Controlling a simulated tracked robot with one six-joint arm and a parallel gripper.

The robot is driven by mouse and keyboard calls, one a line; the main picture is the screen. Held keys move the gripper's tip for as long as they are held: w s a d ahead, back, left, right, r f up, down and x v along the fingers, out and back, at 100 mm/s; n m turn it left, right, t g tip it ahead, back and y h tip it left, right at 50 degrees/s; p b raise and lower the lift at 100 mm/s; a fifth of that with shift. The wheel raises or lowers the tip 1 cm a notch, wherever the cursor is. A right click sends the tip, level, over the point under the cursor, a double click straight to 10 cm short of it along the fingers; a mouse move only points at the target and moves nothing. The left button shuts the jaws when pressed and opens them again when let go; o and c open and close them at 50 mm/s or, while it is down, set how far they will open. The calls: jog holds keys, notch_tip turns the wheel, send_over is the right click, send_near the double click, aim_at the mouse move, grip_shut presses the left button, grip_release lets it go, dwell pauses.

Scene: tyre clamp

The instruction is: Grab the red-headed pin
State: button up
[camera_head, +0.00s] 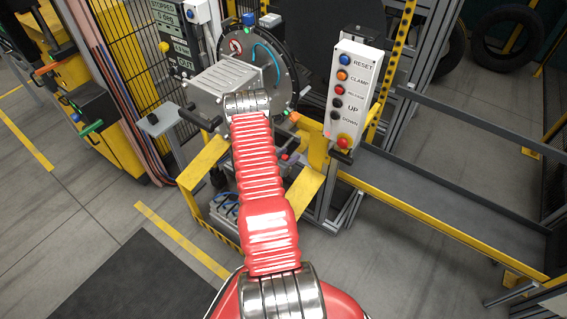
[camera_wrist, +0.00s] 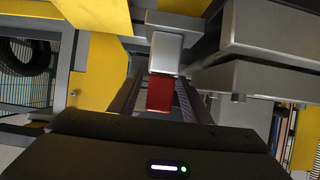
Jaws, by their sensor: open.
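The red-headed pin shows in the middle of the wrist view as a block-shaped red head (camera_wrist: 160,93), with a pale silver part (camera_wrist: 166,54) just above it. My gripper (camera_wrist: 158,84) is open, with a dark finger on each side of the red head. The head appears to lie between the fingers, but I cannot tell how deep it sits or whether either finger touches it. I cannot make out the pin for certain there.
A control box (camera_head: 354,97) with several buttons stands right of my arm. A round plate (camera_head: 265,62) with a blue hose is behind the wrist. Yellow frame bars (camera_head: 310,182) flank the arm. In the wrist view, grey metal bars (camera_wrist: 265,80) are close on the right.

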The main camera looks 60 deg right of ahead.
jog(key=shift+c, duration=0.6)
grip_shut()
jog(key=shift+r, duration=0.15)
notch_tip(320, 180, up, 10)
dwell(0.7)
dwell(0.4)
